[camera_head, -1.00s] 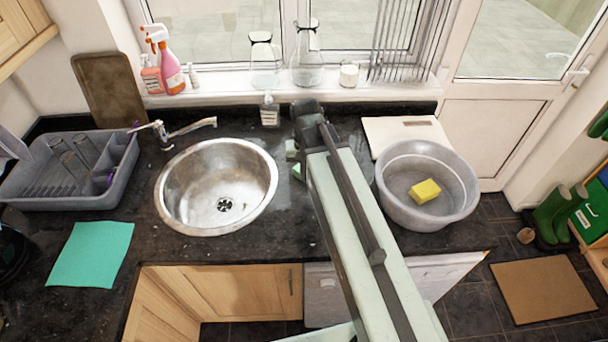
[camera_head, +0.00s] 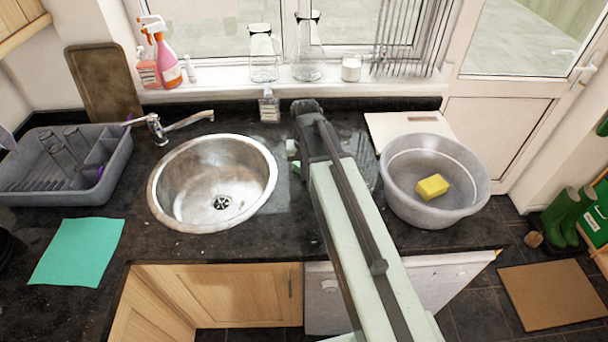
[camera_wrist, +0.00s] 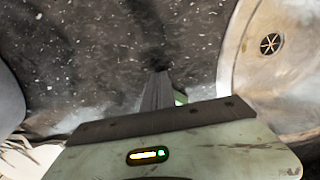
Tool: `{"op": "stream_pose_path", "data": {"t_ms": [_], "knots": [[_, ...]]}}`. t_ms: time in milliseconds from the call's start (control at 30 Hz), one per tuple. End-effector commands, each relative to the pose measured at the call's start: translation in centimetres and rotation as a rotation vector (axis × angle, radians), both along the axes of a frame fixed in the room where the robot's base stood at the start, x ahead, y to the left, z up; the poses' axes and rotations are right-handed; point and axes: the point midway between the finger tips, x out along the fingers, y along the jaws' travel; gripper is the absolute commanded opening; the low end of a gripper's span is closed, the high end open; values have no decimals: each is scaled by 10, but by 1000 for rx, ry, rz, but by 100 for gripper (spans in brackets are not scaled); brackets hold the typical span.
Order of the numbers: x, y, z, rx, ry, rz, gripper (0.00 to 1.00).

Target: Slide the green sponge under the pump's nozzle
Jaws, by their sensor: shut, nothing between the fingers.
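The green sponge (camera_head: 297,166) shows only as a small green patch on the dark counter, right of the sink and mostly hidden by my arm. A green sliver of it (camera_wrist: 180,98) also shows in the wrist view, just right of my finger. My gripper (camera_wrist: 160,76) is shut and empty, pointing down at the counter close beside the sponge; I cannot tell if they touch. In the head view its fingers are hidden behind my arm. The pump bottle (camera_head: 269,108) stands upright at the counter's back, beyond the sponge and slightly left, with its nozzle on top.
The round steel sink (camera_head: 212,183) is left of the sponge, and shows at right in the wrist view. A grey tub (camera_head: 432,205) with a yellow sponge (camera_head: 432,187) stands at right. A dish rack (camera_head: 75,165) and teal cloth (camera_head: 78,252) are at left.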

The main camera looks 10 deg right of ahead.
Motion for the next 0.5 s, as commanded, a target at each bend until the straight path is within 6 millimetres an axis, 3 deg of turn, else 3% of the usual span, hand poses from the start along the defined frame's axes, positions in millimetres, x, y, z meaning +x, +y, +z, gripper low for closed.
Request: {"op": "stream_pose_path", "data": {"t_ms": [333,500], "knots": [[68,-12,0,0,0,-2,0],[79,-16,0,0,0,-1,0]]}}
